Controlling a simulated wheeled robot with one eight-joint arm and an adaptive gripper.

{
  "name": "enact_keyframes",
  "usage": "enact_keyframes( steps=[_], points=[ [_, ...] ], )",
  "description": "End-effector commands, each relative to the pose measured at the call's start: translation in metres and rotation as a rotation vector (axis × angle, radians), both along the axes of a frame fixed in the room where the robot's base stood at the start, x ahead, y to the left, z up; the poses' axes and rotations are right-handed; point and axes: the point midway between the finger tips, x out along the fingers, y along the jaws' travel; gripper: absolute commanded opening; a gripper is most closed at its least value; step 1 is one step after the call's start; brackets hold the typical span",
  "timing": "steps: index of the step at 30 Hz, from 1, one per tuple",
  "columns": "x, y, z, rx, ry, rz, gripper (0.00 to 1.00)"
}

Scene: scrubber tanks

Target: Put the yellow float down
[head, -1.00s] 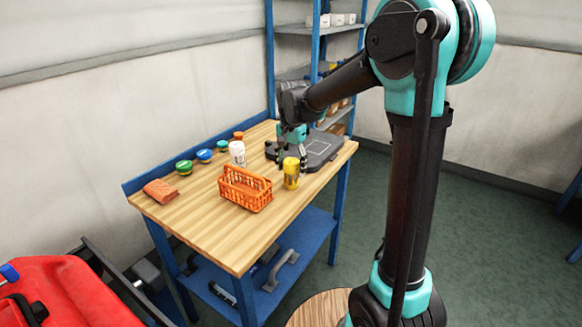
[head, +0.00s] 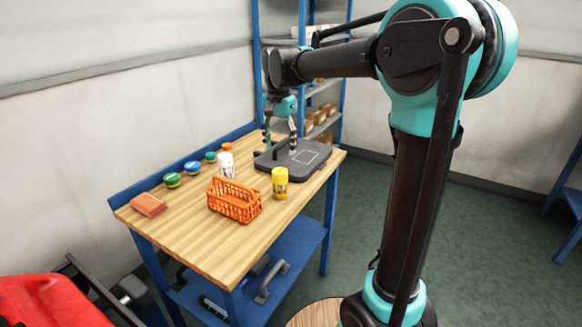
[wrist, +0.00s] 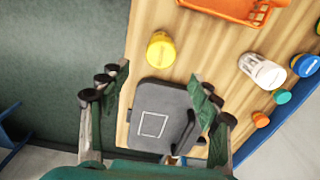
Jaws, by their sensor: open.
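The yellow float (head: 280,182) is a short yellow cylinder standing upright on the wooden table near its right edge. It also shows in the wrist view (wrist: 161,50), seen from above, with nothing holding it. My gripper (head: 281,140) is open and empty above the dark tray, farther back than the float. In the wrist view my gripper's fingers (wrist: 158,90) are spread wide, with the float between and beyond them. A dark grey flat tray (head: 317,155) with a pale square outline lies on the table under my gripper.
An orange basket (head: 234,200) stands left of the float. A white container (head: 226,165), several coloured lidded pots and an orange-brown block (head: 148,204) line the table's back side. A blue shelf rack (head: 301,60) stands behind. Bare table (head: 220,250) lies in front of the basket.

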Motion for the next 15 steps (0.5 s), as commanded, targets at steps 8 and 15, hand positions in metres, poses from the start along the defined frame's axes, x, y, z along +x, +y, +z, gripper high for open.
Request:
enact_keyframes(
  steps=[8, 15],
  points=[
    [-0.057, -0.083, -0.079, 0.016, -0.125, 0.180, 0.63],
    [-0.156, -0.156, -0.176, -0.039, -0.283, 0.414, 0.63]
  ],
)
